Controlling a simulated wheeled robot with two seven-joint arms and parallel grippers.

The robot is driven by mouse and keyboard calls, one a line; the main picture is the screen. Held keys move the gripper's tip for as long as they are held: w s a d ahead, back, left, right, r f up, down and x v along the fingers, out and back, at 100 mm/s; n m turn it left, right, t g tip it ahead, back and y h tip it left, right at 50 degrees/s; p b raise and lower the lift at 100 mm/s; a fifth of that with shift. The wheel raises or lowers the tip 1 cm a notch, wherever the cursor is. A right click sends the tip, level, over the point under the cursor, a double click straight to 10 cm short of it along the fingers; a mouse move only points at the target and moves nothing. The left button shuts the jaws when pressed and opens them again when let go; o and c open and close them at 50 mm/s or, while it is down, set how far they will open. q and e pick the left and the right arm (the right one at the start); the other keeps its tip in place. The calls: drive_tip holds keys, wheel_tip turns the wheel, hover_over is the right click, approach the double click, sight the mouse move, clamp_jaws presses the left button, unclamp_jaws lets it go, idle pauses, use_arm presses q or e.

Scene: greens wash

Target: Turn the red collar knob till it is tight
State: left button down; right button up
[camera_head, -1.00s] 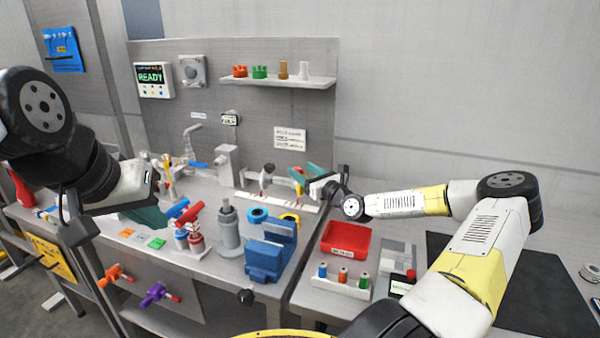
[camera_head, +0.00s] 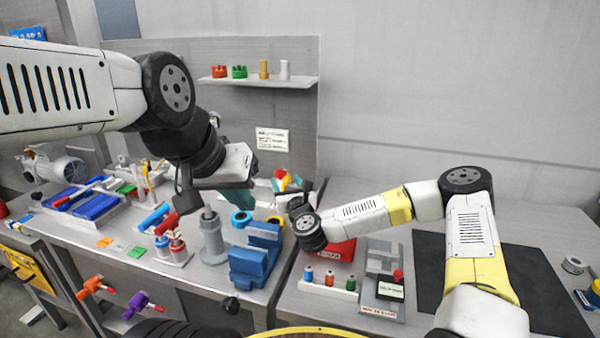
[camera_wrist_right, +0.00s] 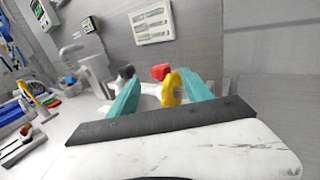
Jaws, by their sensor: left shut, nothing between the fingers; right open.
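A red collar-like piece (camera_head: 219,71) stands on the wall shelf. Another red knob (camera_wrist_right: 160,71) sits beside a yellow disc (camera_wrist_right: 170,92) between the fingers of my right gripper (camera_wrist_right: 158,76) in the right wrist view; I cannot tell which is the collar knob. My right gripper (camera_head: 284,178) is open at the back of the bench. The yellow disc looks close to its right finger; contact is unclear. My left gripper (camera_head: 238,198) is shut and empty, above the bench beside the grey post (camera_head: 211,237), partly hidden by its wrist.
A blue vise-like block (camera_head: 250,268) stands at the front edge. Red-topped bottles (camera_head: 170,245) are left of the post. A red bin (camera_head: 338,252) is partly behind my right arm. A small bottle rack (camera_head: 330,284) stands before it.

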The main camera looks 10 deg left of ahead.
sight(285, 173)
drive_tip(key=x, duration=0.6)
drive_tip(key=shift+w+a, duration=0.1)
drive_tip(key=shift+w, duration=0.1)
drive_tip(key=shift+c, duration=0.2)
clamp_jaws()
drive_tip(key=shift+y, duration=0.3)
drive_tip(key=n+g+y, duration=0.2)
drive_tip(key=y, duration=0.1)
drive_tip(key=d+n+y, duration=0.1)
drive_tip(key=shift+w+g, duration=0.3)
drive_tip(key=shift+g, duration=0.1)
drive_tip(key=shift+w+d+n+g+y, duration=0.1)
drive_tip(key=shift+n+g+y, duration=1.05)
drive_tip(key=shift+g, duration=0.1)
drive_tip(key=shift+w+d+n+g+y, duration=0.1)
drive_tip(key=shift+w+n+g+y, duration=0.05)
drive_tip(key=shift+n+g+y, duration=1.05)
